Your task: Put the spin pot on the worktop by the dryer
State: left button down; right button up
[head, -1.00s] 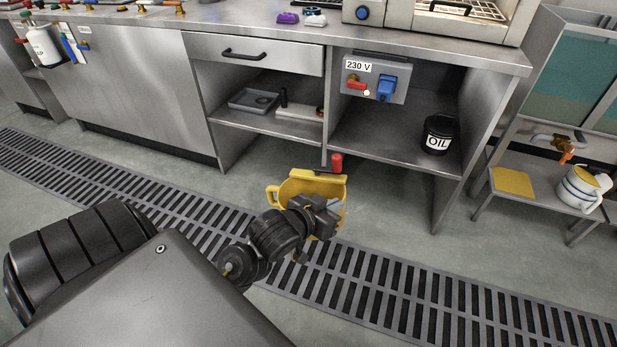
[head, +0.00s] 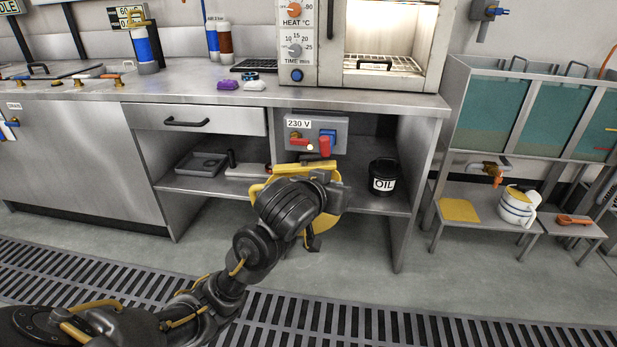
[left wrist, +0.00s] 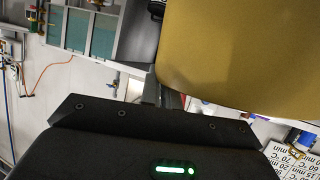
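The pot is in front of the open cabinet, lower than the worktop (head: 185,92). Its yellow side fills the upper right of the left wrist view (left wrist: 240,55). The dryer (head: 393,85), a pale oven with heat and time dials, stands on the worktop at the right. My right gripper is not in view.
A 230 V box (head: 313,125) and an oil tub (head: 384,176) are under the worktop. The front strip left of the cloths is clear.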

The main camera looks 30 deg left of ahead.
aim_at(186, 82)
jog(key=u, duration=0.65)
jog(key=i, duration=0.8)
jog(key=u, duration=0.65)
